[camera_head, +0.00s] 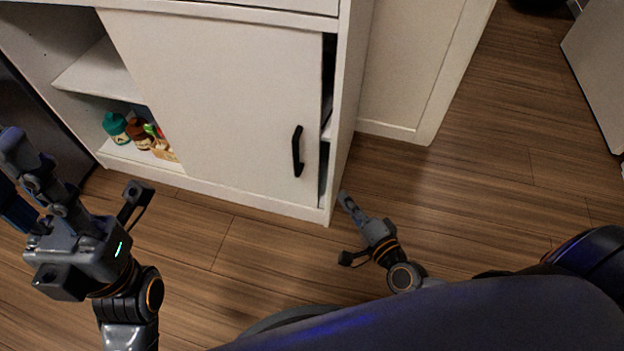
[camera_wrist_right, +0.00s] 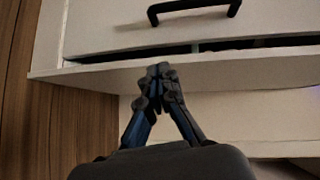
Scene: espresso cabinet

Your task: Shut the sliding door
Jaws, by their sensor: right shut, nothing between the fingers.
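The white sliding door (camera_head: 220,95) covers the middle and right of the cabinet front. It leaves a wide opening at the left and a narrow dark gap (camera_head: 327,85) at the right side panel (camera_head: 346,100). Its black handle (camera_head: 298,151) is near the door's right edge, and also shows at the top of the right wrist view (camera_wrist_right: 193,8). My right gripper (camera_head: 344,197) is shut and empty by the cabinet's lower right front corner, apart from the handle. Its closed fingertips (camera_wrist_right: 161,70) appear in front of the side panel. My left gripper (camera_head: 8,175) has its fingers apart at the left edge.
In the left opening are a shelf (camera_head: 100,72), a teal bottle (camera_head: 116,127), a brown bottle (camera_head: 140,134) and a small carton (camera_head: 160,145). A drawer front runs above the door. The wooden floor (camera_head: 480,150) is clear to the right.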

